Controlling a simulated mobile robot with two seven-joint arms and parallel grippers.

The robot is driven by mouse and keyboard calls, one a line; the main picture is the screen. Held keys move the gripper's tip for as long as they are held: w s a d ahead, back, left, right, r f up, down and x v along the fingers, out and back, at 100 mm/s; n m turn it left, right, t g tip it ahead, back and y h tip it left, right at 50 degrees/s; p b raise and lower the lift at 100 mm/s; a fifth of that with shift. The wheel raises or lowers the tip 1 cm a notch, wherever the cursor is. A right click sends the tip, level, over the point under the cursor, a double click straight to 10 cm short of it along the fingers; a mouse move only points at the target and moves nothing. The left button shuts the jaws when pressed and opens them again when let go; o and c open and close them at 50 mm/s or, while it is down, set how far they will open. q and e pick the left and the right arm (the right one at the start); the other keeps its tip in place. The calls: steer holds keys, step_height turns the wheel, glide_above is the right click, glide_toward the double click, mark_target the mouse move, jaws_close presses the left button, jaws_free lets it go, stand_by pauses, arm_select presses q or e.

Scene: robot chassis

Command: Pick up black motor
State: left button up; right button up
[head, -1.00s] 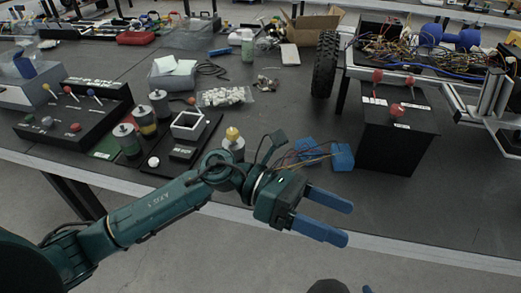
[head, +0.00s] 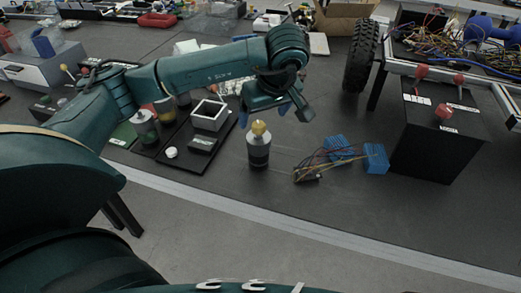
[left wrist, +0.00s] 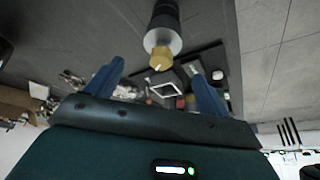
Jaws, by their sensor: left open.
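The black motor (head: 258,148) is a short upright cylinder with a silver-grey band and a yellow knob on top. It stands on the dark table in the head view. In the left wrist view the motor (left wrist: 164,30) shows at top centre, its yellow end pointing toward the space between my fingers. My left gripper (head: 275,112) is open and empty, above and slightly behind the motor, its blue fingers spread. Its fingers in the left wrist view (left wrist: 157,80) do not touch the motor. My right gripper is not in view.
Blue blocks with wires (head: 375,158) lie right of the motor. A black box with red knobs (head: 440,140) stands farther right, near a tyre (head: 361,56). A black tray with a square white-rimmed holder (head: 209,116) lies to the left. The table's front edge is close to the motor.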

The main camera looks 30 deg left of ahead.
mark_target(258, 124)
arm_select(q)
steer(key=x, duration=0.8)
steer(key=shift+a+p, duration=0.1)
steer(key=shift+p, duration=0.3)
steer(key=shift+s, duration=0.1)
jaws_close()
stand_by(0.4)
steer(key=shift+r, duration=0.25)
